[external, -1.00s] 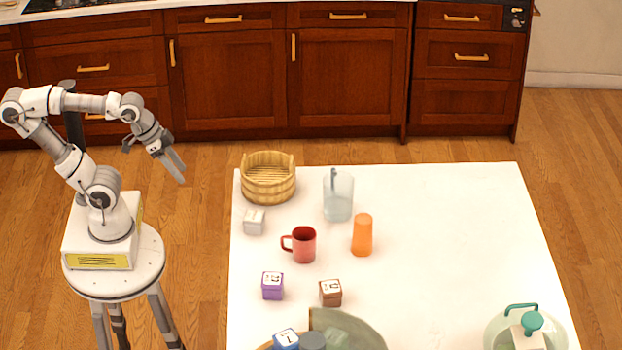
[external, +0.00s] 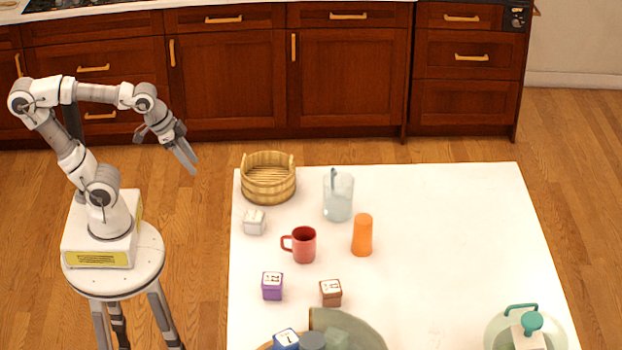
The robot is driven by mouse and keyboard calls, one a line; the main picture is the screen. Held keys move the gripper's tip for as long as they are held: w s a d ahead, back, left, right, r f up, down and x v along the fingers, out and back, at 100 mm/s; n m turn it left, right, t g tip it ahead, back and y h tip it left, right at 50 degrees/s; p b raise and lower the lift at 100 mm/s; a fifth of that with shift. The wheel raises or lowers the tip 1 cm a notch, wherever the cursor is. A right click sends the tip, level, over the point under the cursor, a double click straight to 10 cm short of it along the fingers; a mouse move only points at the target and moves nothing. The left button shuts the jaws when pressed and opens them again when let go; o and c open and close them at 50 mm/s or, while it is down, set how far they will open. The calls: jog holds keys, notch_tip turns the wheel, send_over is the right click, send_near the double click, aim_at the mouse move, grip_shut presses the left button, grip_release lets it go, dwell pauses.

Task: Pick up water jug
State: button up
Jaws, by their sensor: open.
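The water jug (external: 338,199) is a clear, pale grey-blue pitcher with a dark handle at its back. It stands upright on the white table, behind the orange cup (external: 362,235) and right of the wooden basket (external: 268,180). My gripper (external: 190,165) is open and empty, pointing down and right. It hangs in the air left of the table and appears clear of the basket. The jug is well to the right of my gripper, with the basket between them in the picture.
A red mug (external: 303,245) and a white block (external: 254,222) stand near the jug. Purple (external: 272,286) and brown (external: 330,293) blocks sit nearer the front. A large bowl (external: 365,335) is at the front edge of view. The table (external: 450,230) is clear right of the jug.

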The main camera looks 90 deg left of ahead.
jog(key=w+a+r+p, duration=0.2)
jog(key=w+a+r, duration=0.1)
jog(key=w, duration=0.6)
jog(key=g+p, duration=0.1)
jog(key=p, duration=0.4)
send_over(330, 173)
jog(key=s+a, duration=0.5)
jog(key=s, duration=0.2)
notch_tip(330, 173, down, 7)
jog(key=shift+w+d+p+x, duration=0.15)
jog(key=shift+p+x, duration=0.85)
jog(key=shift+x, duration=3.55)
jog(key=shift+w+d+p+x, duration=0.15)
jog(key=shift+p+x, duration=0.8)
jog(key=shift+x, duration=3.6)
jog(key=shift+s+r, duration=0.1)
grip_shut()
